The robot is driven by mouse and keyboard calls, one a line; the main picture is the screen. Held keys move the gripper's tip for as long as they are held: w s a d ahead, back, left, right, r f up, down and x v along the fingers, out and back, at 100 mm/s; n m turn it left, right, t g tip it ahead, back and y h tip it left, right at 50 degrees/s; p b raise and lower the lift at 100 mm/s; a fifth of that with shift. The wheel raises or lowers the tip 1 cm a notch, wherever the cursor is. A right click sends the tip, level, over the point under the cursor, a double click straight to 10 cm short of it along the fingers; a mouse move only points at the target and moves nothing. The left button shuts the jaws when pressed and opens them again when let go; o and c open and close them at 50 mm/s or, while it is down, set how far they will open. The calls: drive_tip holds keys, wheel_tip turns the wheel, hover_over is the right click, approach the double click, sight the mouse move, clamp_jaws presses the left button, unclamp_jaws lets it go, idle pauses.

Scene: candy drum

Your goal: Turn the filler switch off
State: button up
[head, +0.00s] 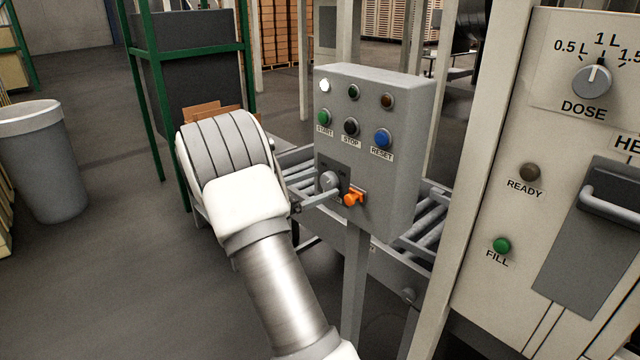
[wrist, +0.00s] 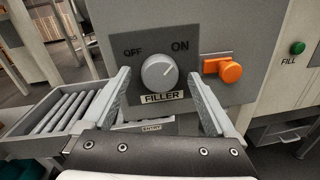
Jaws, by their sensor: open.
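The filler switch (wrist: 159,73) is a round grey knob on a dark plate, with OFF to its upper left and ON to its upper right. Its pointer mark leans up and right, toward ON. In the head view the knob (head: 328,180) sits low on the grey control box (head: 390,110). My gripper (wrist: 160,92) is open, with one finger to each side of the knob and below it in the wrist view. It is not closed on the knob; I cannot tell how near the fingertips are to the panel. My wrist hides part of the gripper in the head view.
An orange latch-like part (head: 353,197) sticks out right of the knob. START, STOP and RESET buttons (head: 351,127) are above it. A roller conveyor (head: 420,225) runs behind the box. A machine panel (head: 545,150) with FILL and DOSE controls stands at the right.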

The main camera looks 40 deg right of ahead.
drive_tip(key=shift+d, duration=0.4)
drive_tip(key=c, duration=1.4)
